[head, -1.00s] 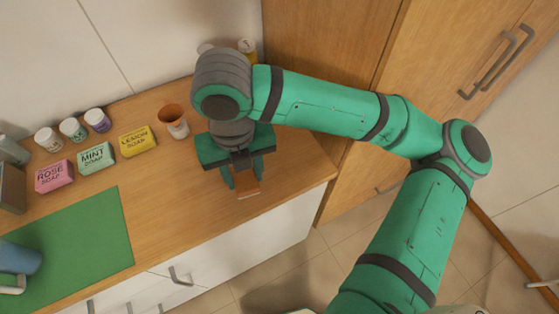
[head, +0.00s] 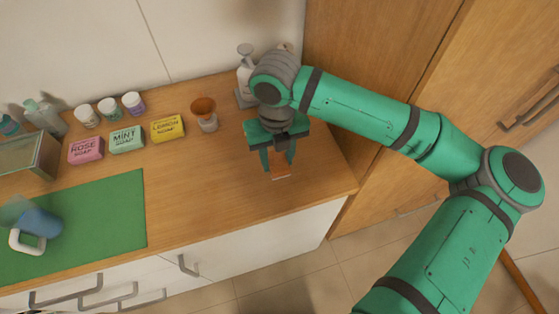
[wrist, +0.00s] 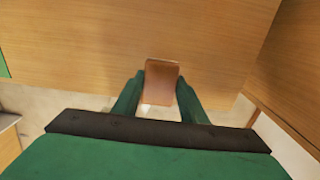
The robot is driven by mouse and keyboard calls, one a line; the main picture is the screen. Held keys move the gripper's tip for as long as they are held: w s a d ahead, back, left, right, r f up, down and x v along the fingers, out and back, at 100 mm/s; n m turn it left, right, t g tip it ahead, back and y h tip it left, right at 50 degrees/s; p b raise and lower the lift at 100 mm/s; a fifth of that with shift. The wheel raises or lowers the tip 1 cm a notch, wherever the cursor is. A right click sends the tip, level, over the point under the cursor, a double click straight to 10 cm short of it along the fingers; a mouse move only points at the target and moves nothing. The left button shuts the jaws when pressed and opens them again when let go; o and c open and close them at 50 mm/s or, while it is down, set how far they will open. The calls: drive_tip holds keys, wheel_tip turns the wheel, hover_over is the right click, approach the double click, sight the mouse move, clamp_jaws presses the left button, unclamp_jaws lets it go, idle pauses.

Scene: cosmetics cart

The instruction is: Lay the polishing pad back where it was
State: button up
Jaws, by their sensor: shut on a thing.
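The polishing pad is a small orange-brown block (head: 280,166) near the front right part of the wooden counter. My gripper (head: 278,164) is shut on it, with the two green fingers at its sides. In the wrist view the pad (wrist: 161,80) sits between the fingertips (wrist: 160,92), its flat brown face toward the camera. It looks to be just above or on the counter near its front edge; I cannot tell whether it touches the wood.
The wooden counter (head: 225,180) is bare left of my gripper. A terracotta-and-white cup (head: 205,114), yellow lemon soap (head: 167,128), mint soap (head: 126,139) and rose soap (head: 86,150) stand behind. A tall cabinet (head: 375,60) borders the right.

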sight(277, 157)
drive_tip(key=w+f, duration=0.2)
drive_tip(key=f, duration=0.1)
drive_tip(key=shift+w+f, duration=0.1)
drive_tip(key=shift+w, duration=0.25)
drive_tip(key=shift+w+f, duration=0.2)
drive_tip(key=shift+f, duration=0.75)
drive_tip(key=shift+w+f, duration=0.15)
drive_tip(key=shift+f, duration=0.8)
drive_tip(key=shift+f, duration=0.15)
drive_tip(key=o, duration=0.9)
drive_tip(key=shift+o, duration=0.5)
drive_tip(key=shift+w, duration=0.1)
drive_tip(key=shift+d, duration=0.1)
drive_tip(key=shift+a, duration=0.25)
drive_tip(key=shift+d, duration=0.2)
